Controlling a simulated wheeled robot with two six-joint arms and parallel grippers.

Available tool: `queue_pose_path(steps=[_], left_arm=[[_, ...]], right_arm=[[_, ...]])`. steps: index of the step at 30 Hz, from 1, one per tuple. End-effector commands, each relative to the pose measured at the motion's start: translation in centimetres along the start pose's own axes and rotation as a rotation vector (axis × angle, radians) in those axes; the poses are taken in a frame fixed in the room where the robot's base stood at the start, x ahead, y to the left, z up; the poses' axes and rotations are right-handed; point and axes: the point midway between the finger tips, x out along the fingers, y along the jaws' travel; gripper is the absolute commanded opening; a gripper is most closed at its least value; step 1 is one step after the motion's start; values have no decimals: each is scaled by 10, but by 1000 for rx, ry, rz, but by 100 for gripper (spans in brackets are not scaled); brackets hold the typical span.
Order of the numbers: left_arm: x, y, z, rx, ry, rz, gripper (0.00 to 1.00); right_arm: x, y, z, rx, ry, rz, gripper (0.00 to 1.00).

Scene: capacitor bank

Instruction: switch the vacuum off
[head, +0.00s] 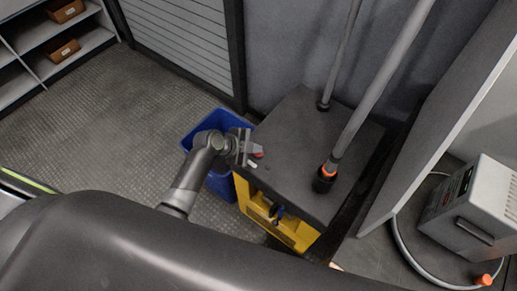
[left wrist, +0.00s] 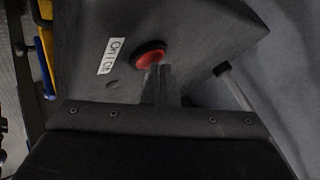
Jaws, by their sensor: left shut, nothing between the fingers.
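The vacuum is a box with a dark grey top (head: 300,150) and a yellow body (head: 290,228). A round red button (left wrist: 149,59) in a black ring sits on its dark top, and a bit of its red also shows in the head view (head: 259,155). My right gripper is not in view.
A blue bin (head: 190,138) stands beside the vacuum. A thick grey pipe (head: 375,90) and a thinner one (head: 342,52) rise from the vacuum's top. A grey panel (head: 440,130) and a grey device (head: 475,210) with a hose are at right. The floor at left is clear.

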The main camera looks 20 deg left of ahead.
Motion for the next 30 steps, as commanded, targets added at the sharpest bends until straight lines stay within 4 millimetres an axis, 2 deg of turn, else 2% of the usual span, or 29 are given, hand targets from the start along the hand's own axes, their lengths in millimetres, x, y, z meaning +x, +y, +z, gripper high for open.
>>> queue_pose_path(steps=[14, 30], left_arm=[[-6, -4, -4, -1, -1, 2, 0], [-42, -30, -30, 1, 0, 1, 0]], right_arm=[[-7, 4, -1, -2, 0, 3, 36], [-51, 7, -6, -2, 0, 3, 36]])
